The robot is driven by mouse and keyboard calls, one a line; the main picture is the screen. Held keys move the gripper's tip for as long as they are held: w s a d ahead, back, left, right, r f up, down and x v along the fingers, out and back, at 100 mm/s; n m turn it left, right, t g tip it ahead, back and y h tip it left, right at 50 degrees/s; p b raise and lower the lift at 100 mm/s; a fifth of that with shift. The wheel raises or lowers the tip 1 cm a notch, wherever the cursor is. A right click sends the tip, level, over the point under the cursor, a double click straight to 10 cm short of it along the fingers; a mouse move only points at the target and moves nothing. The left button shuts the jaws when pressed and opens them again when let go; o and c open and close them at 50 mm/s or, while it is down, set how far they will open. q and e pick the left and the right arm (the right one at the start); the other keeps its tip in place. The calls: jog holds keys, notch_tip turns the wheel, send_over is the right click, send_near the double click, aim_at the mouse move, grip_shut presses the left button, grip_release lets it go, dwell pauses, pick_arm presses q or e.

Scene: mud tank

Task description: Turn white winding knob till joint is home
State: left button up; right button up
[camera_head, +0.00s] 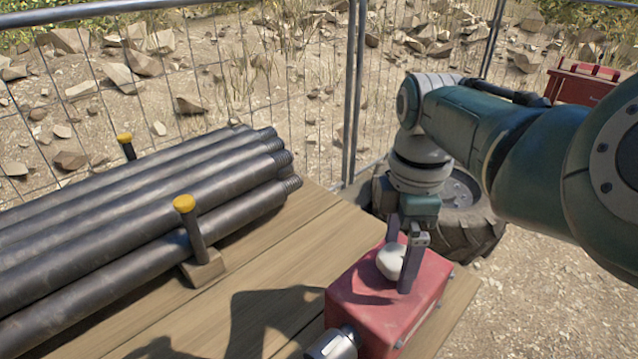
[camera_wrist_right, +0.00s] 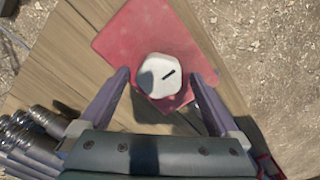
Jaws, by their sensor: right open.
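The white winding knob (camera_head: 391,262) sits on top of a red box (camera_head: 362,300) at the near right corner of the wooden table. My right gripper (camera_head: 402,270) points down over the box, open, with one finger on each side of the knob. In the wrist view its fingertips (camera_wrist_right: 158,74) show apart on both sides; whether they touch the knob I cannot tell. A grey metal cylinder (camera_head: 333,345) sticks out of the box's near side. My left gripper is not in view.
Several dark threaded pipes (camera_head: 140,215) lie on the wooden table (camera_head: 270,255), held by yellow-capped posts (camera_head: 185,204). A wire fence (camera_head: 353,100) stands behind. A tyre (camera_head: 462,205) and a red toolbox (camera_head: 580,82) are on the ground beyond.

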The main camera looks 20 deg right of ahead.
jog(key=c, duration=1.4)
jog(key=shift+o, duration=0.2)
jog(key=shift+m, duration=0.3)
